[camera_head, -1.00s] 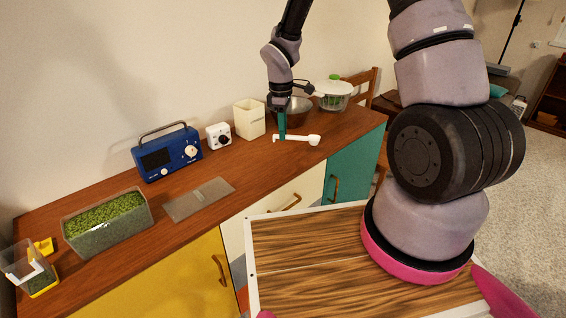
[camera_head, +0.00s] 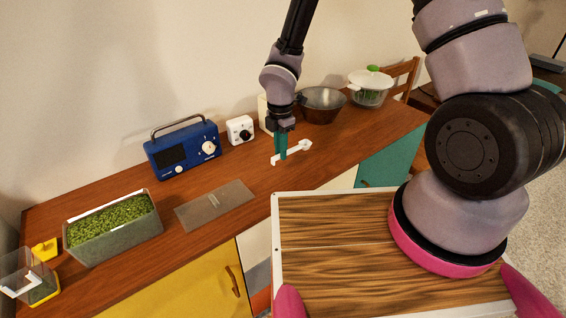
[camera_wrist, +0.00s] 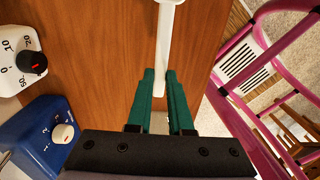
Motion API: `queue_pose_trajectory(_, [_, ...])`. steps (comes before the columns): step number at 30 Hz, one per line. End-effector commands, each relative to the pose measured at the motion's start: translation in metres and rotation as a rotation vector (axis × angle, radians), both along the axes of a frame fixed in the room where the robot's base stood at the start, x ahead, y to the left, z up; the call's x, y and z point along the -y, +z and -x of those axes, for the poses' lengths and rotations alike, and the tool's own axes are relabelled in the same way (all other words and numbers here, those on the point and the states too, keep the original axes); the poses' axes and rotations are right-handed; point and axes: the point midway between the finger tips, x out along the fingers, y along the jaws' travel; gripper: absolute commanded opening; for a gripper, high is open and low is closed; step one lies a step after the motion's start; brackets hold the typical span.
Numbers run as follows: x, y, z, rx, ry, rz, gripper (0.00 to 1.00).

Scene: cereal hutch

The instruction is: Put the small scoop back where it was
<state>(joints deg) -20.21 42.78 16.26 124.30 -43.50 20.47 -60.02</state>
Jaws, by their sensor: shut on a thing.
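The small white scoop (camera_head: 297,151) is held over the wooden counter by my gripper (camera_head: 281,156). The fingers are shut on the handle. A clear bin of green bits (camera_head: 112,228) stands at the left of the counter. A smaller clear container with yellow parts (camera_head: 36,283) stands at the far left.
A grey flat panel (camera_head: 214,205) lies between the bin and my gripper. A blue radio (camera_head: 183,150), white timer (camera_head: 240,130), partly hidden cream canister (camera_head: 263,113), dark bowl (camera_head: 323,104) and lidded pot (camera_head: 370,87) line the back. Counter around the panel is clear.

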Motion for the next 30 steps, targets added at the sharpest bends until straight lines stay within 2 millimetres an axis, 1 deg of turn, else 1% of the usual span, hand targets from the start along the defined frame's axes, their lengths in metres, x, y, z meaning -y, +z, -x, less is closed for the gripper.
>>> queue_pose_trajectory(1, [0.000,-0.008,0.001,-0.002,0.002,0.002,0.00])
queue_pose_trajectory(8, [0.000,-0.026,0.001,-0.002,-0.001,0.001,0.00])
queue_pose_trajectory(13, [0.000,-0.050,0.000,-0.002,-0.001,0.001,0.00])
queue_pose_trajectory(15, [0.000,-0.053,0.000,0.001,-0.003,0.001,0.00])
queue_pose_trajectory(24, [0.000,-0.055,0.000,0.000,-0.003,0.000,0.00])
queue_pose_trajectory(25, [0.000,-0.055,0.000,0.001,-0.003,-0.001,0.26])
queue_pose_trajectory(27, [0.000,-0.055,-0.001,0.001,-0.003,-0.001,0.49])
queue_pose_trajectory(30, [0.000,-0.055,-0.001,0.001,-0.004,-0.001,0.49])
